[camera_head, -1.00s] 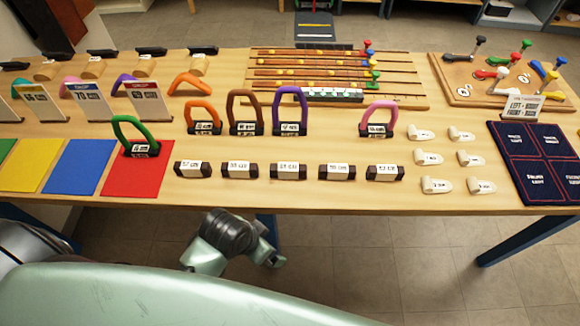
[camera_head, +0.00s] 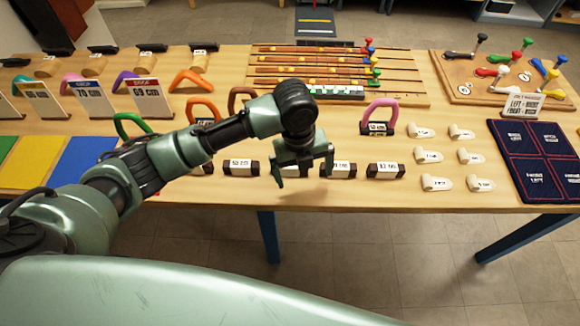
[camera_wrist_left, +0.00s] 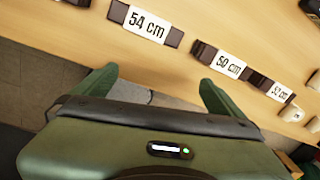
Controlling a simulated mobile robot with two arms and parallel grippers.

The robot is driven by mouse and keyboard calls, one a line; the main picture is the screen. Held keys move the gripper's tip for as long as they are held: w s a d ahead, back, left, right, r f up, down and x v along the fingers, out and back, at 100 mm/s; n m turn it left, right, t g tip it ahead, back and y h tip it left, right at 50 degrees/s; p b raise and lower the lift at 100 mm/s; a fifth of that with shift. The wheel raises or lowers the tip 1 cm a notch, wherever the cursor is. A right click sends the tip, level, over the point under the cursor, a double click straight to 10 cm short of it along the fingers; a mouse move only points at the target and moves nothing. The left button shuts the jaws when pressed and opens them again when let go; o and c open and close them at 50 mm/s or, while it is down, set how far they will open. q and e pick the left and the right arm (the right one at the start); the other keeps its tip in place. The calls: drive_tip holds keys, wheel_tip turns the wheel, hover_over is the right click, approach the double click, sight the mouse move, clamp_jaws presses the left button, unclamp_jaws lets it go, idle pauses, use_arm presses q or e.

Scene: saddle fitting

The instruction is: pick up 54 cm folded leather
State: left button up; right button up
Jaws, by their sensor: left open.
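The 54 cm folded leather (camera_wrist_left: 145,24), a dark brown piece with a white label, lies near the table's front edge in the left wrist view. In the head view it is mostly hidden behind my left gripper. My left gripper (camera_head: 303,171) is open and empty over the middle of the row of labelled pieces. Its two spread fingers also show in the left wrist view (camera_wrist_left: 155,90), with the 54 cm piece beyond them and apart from them. My right gripper is not in view.
The 50 cm piece (camera_wrist_left: 222,62) lies beside the 54 cm one, with another labelled piece (camera_head: 386,171) further right. Coloured arches stand behind my arm.

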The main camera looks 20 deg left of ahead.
sight(290, 169)
use_arm(q)
drive_tip(key=w+a+r+m, duration=0.2)
drive_tip(key=a, duration=0.1)
drive_tip(key=w+a+r+y, duration=0.1)
drive_tip(key=shift+w+a+m, duration=0.1)
drive_tip(key=shift+a+m, duration=0.1)
drive_tip(key=shift+m, duration=0.2)
drive_tip(key=shift+a+f, duration=0.1)
drive_tip(key=shift+f, duration=0.05)
drive_tip(key=f+p, duration=0.1)
drive_tip(key=f, duration=0.3)
drive_tip(key=f+p, duration=0.1)
drive_tip(key=f, duration=0.1)
drive_tip(key=shift+w+a+f+p, duration=0.15)
drive_tip(key=shift+w+a+p, duration=0.05)
drive_tip(key=shift+w+p, duration=0.15)
drive_tip(key=shift+f, duration=0.45)
drive_tip(key=c, duration=1)
drive_tip(key=shift+c, duration=1.2)
drive_tip(key=shift+r, duration=0.15)
